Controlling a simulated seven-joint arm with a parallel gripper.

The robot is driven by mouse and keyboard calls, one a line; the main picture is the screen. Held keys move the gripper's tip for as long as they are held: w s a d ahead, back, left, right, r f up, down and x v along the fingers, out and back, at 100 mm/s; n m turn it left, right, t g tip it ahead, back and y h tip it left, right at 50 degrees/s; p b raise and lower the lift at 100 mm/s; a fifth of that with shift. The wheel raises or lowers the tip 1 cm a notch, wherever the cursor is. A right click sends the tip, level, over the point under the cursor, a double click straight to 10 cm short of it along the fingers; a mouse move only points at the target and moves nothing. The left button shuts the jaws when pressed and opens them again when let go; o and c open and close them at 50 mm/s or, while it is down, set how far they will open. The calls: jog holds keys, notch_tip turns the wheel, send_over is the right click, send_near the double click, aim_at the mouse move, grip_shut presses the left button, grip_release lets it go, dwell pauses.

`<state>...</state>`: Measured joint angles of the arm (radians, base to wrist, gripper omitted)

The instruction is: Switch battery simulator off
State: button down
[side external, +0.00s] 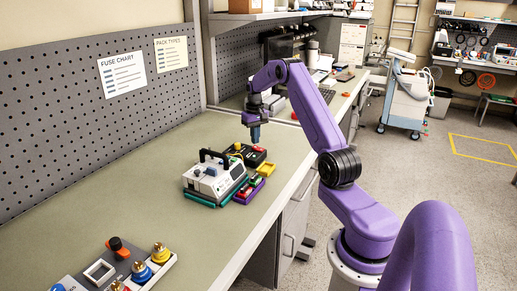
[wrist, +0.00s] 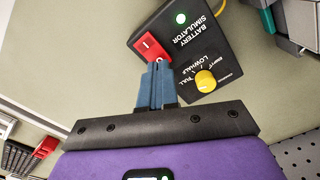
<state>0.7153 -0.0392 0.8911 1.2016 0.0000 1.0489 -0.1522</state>
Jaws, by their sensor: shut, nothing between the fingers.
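The battery simulator is a black box (wrist: 188,30) with its label upside down in the wrist view. It has a red rocker switch (wrist: 150,47), a lit green light and a yellow knob (wrist: 205,81). In the side view the box (side external: 249,160) sits on the bench behind a white device. My gripper (wrist: 158,66) is shut and empty. Its blue fingertips are close by the edge of the red switch; I cannot tell whether they touch it. In the side view my gripper (side external: 255,142) points down over the box, and its tips partly overlap the switch area.
A white device with a black handle (side external: 211,180) stands in front of the simulator, beside a purple tray (side external: 250,192). A panel with coloured terminals (side external: 128,265) lies at the near left. Bare bench lies between them. A pegboard wall (side external: 90,120) runs along the back.

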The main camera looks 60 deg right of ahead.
aim_at(255, 146)
jog(key=shift+f, duration=1)
dwell(0.8)
jog(key=shift+r, duration=3.55)
